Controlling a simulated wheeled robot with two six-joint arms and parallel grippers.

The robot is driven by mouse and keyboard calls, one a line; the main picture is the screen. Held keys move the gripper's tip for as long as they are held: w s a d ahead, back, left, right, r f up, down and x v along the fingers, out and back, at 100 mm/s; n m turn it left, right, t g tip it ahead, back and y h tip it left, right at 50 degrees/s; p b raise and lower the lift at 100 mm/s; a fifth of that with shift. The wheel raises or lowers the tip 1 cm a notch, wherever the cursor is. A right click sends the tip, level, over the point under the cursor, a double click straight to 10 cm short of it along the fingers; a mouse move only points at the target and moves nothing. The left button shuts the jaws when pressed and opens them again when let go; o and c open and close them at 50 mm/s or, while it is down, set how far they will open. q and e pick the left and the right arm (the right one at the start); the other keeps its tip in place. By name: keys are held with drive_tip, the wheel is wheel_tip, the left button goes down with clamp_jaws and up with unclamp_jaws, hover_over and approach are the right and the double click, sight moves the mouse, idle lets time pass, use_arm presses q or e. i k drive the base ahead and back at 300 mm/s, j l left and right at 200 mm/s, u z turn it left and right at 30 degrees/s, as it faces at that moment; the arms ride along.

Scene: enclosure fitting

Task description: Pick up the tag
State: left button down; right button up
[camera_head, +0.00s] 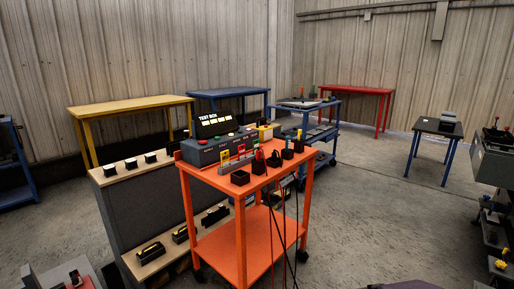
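I cannot make out either of my grippers in the head view.
Black open holders (240,177) and dark cables sit at the cart's front edge. A grey panel with wooden shelves (125,172) stands left of the cart. Yellow (130,104), blue (228,92) and red (357,88) tables stand behind. Floor (375,215) right of the cart is clear.

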sight(242, 149)
drive_tip(key=i+j+z, duration=0.15)
drive_tip(key=i+j, duration=0.4)
drive_tip(key=i+j+z, duration=0.15)
drive_tip(key=i+j, duration=0.35)
drive_tip(key=j, duration=0.1)
